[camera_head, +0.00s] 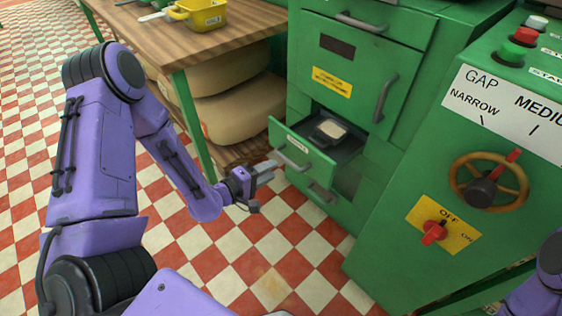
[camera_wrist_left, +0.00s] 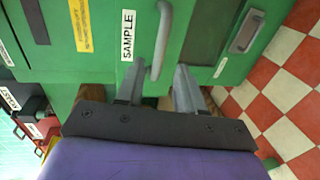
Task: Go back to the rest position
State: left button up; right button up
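My left gripper (camera_head: 272,169) is at the front of an open green drawer (camera_head: 306,168) low on the green machine. In the left wrist view its two fingers (camera_wrist_left: 158,84) are apart, with a grey bar handle (camera_wrist_left: 163,42) between and just beyond their tips. I cannot tell whether they touch it. The drawer front carries a SAMPLE label (camera_wrist_left: 128,36). A dark scoop-like piece with a pale, flat top (camera_head: 331,129) lies inside the drawer. My right gripper is out of view; only a purple part of my right arm shows at the lower right edge.
A wooden table (camera_head: 150,40) with a yellow bin (camera_head: 200,14) stands at upper left, large round tan pieces (camera_head: 238,108) beneath it. A green control panel with a handwheel (camera_head: 488,186) and red switch (camera_head: 433,232) stands right. The checkered floor (camera_head: 250,262) before the drawer is clear.

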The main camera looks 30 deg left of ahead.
pick_arm(q)
jog(key=shift+v, duration=1.1)
jog(key=shift+f, duration=0.1)
jog(key=s+a+f+m+g+y, duration=0.35)
jog(key=s+f+g+y, duration=0.2)
jog(key=f, duration=0.45)
jog(key=s+d+f+m+g+y, duration=0.1)
jog(key=s+f+m+g, duration=0.2)
jog(key=s, duration=0.5)
jog(key=s+d+f+m+g+y, duration=0.1)
jog(key=s+f+g+y, duration=0.2)
jog(key=s, duration=0.6)
notch_tip(320, 180, up, 17)
jog(key=s+h+p, duration=0.1)
jog(key=p, duration=1.8)
jog(key=shift+d, duration=0.3)
